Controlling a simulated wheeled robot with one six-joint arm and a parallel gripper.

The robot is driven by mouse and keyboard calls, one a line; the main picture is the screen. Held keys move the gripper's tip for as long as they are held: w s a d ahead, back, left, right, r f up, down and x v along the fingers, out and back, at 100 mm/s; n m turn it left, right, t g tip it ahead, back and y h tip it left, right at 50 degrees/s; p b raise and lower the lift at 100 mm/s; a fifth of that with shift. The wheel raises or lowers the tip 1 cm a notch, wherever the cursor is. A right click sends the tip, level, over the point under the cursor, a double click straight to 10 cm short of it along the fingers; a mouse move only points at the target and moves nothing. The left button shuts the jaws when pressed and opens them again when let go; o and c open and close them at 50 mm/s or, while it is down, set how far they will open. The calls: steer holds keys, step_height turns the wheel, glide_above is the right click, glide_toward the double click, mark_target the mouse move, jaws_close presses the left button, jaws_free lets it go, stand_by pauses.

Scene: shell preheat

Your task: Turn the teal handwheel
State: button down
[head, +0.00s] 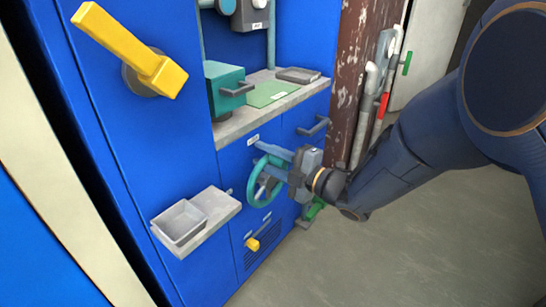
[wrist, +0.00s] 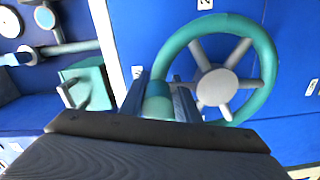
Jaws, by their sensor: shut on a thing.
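The teal handwheel (head: 257,190) is on the lower front of the blue cabinet in the head view, below the shelf. It has a teal rim, grey spokes and a pale hub, which show clearly in the wrist view (wrist: 264,60). My gripper (head: 275,165) reaches it from the right. In the wrist view my gripper (wrist: 168,95) has its two blue fingers on either side of the rim, at the rim's lower left, and is shut on it. The fingers and the gripper body hide part of the rim.
A grey shelf (head: 232,128) above holds a teal box (head: 225,88) with a handle. A small ledge (head: 222,209) with a grey tray (head: 179,222) juts out left of the wheel. A yellow lever (head: 130,50) sticks out upper left. Open floor (head: 400,260) lies right.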

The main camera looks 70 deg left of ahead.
mark_target(283, 165)
steer(key=shift+s+r, duration=0.35)
steer(key=shift+r, duration=0.1)
steer(key=c, duration=1.5)
jaws_free()
steer(key=shift+o, duration=0.2)
steer(key=shift+f, duration=0.15)
steer(key=shift+w+d+f, duration=0.1)
steer(key=shift+w, duration=0.05)
steer(key=shift+w, duration=0.1)
steer(key=shift+w+d, duration=0.2)
steer(key=shift+d, duration=0.1)
steer(key=p+v, duration=0.1)
steer(key=v, duration=0.6)
